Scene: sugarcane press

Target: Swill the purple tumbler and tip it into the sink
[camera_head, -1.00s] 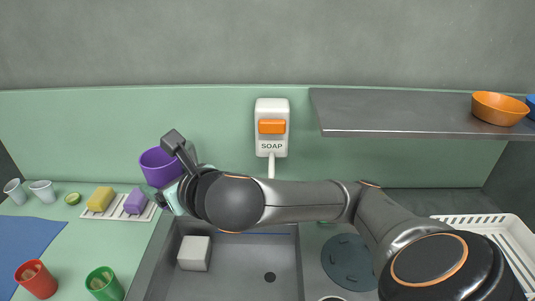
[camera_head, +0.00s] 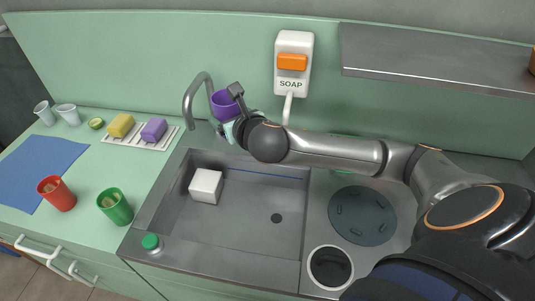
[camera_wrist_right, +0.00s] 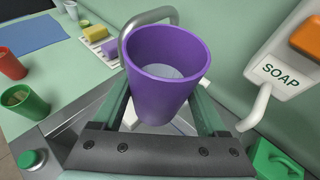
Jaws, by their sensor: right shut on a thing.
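The purple tumbler (camera_head: 225,104) is upright and raised at the back left corner of the sink (camera_head: 237,212), by the curved tap (camera_head: 198,88). My right gripper (camera_head: 234,112) is shut on it. In the right wrist view the tumbler (camera_wrist_right: 165,85) sits between the two fingers of my right gripper (camera_wrist_right: 162,108), mouth towards the camera. A pale grey area shows inside at its bottom; I cannot tell whether it is liquid. The tap arcs behind the tumbler, and its outlet is hidden there in the wrist view. My left gripper is not in view.
A white block (camera_head: 206,187) lies in the sink. A soap dispenser (camera_head: 293,64) hangs on the back wall, right of the tumbler. Red (camera_head: 57,193) and green (camera_head: 115,206) cups stand on the left counter. A green button (camera_head: 151,242) is at the sink's front left.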

